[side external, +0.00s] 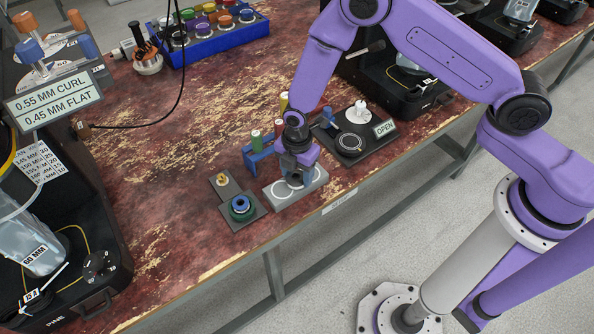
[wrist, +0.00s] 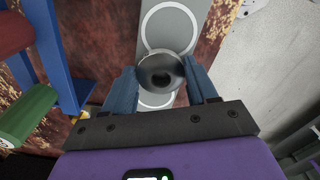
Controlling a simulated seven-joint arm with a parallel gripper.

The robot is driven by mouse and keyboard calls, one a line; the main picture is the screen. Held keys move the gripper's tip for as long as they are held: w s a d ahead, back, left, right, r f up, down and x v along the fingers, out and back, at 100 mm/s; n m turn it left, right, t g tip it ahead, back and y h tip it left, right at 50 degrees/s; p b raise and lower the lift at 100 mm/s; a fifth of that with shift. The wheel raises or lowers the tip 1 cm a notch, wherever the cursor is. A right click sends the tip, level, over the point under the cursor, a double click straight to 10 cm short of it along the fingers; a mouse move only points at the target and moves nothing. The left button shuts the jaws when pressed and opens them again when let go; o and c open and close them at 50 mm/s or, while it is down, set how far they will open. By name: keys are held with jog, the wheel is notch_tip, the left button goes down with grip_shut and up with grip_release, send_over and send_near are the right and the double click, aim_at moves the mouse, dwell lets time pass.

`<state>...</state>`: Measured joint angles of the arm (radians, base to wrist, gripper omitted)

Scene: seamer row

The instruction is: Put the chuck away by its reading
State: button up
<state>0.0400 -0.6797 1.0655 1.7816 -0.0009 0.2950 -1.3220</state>
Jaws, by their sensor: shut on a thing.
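My gripper (side external: 294,178) is low over a light grey plate (side external: 313,184) with white circles. In the wrist view its two blue fingers (wrist: 162,84) are shut on a round dark grey chuck (wrist: 160,72) with a hole in its middle. The chuck covers part of the circles on the plate (wrist: 192,14). I cannot tell whether it touches the plate. In the side view the fingers mostly hide it. A sign (side external: 52,97) at the left reads "0.55 MM CURL" and "0.45 MM FLAT".
Left of the plate is a dark fixture (side external: 229,190) with a green and blue ring (side external: 241,207). A blue rack (side external: 258,158) with coloured handles stands behind. Right is a dark base (side external: 372,146) labelled OPEN.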

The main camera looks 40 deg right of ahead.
aim_at(297, 179)
jog(key=o, duration=1.3)
jog(key=shift+f, duration=0.1)
jog(key=shift+r, duration=6.15)
jog(key=shift+s+r, duration=0.1)
